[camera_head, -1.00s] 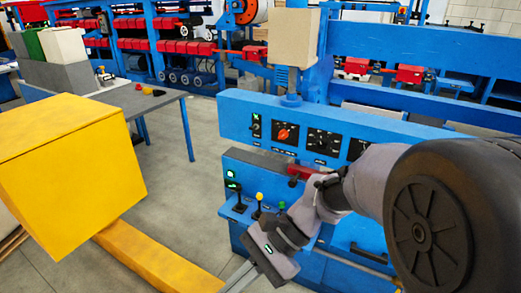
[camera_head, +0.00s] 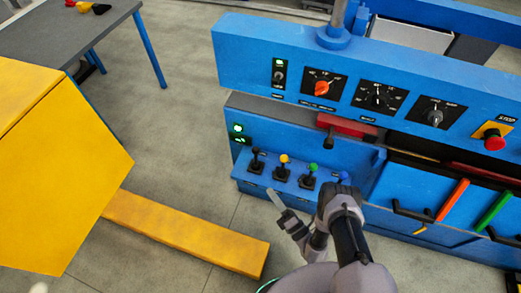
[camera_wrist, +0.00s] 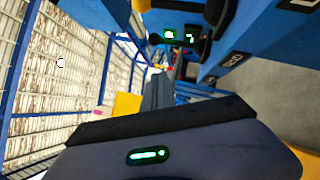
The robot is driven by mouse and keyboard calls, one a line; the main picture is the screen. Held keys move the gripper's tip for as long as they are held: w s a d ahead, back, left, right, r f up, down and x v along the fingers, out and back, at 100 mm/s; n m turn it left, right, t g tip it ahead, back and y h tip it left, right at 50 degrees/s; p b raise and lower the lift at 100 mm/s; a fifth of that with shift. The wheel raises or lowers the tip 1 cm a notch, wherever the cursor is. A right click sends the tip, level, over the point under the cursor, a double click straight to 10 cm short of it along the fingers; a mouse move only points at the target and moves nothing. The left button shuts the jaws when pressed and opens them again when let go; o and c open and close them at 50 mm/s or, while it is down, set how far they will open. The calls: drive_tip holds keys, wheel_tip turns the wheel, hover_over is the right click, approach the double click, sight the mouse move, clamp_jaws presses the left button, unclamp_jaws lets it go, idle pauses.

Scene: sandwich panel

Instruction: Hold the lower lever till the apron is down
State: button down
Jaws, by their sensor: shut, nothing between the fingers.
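A row of small levers stands on the blue machine's front shelf in the head view: a black-knobbed lever (camera_head: 257,157), a yellow-knobbed lever (camera_head: 285,160), a green-knobbed lever (camera_head: 312,169) and a blue-knobbed lever (camera_head: 344,177). Their labels are too small to read, so I cannot tell which is the lower lever. My gripper (camera_head: 272,194) is shut and empty, in front of the shelf near the yellow and green levers. I see no contact with a lever. I cannot make out the apron's position for certain.
Above the levers is a panel with an orange-red dial (camera_head: 322,88) and a red stop button (camera_head: 494,142). A red bar (camera_head: 347,126) lies in the slot below it. A grey table (camera_head: 60,35) stands at the far left. Grey floor is open beside the machine.

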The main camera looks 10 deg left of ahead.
drive_tip(key=shift+s+d, duration=0.1)
drive_tip(key=shift+s, duration=0.05)
drive_tip(key=b, duration=0.2)
approach(256, 158)
drive_tip(key=shift+w+a+r, duration=1.35)
drive_tip(key=shift+a+r, duration=1.2)
drive_tip(key=shift+a, duration=0.25)
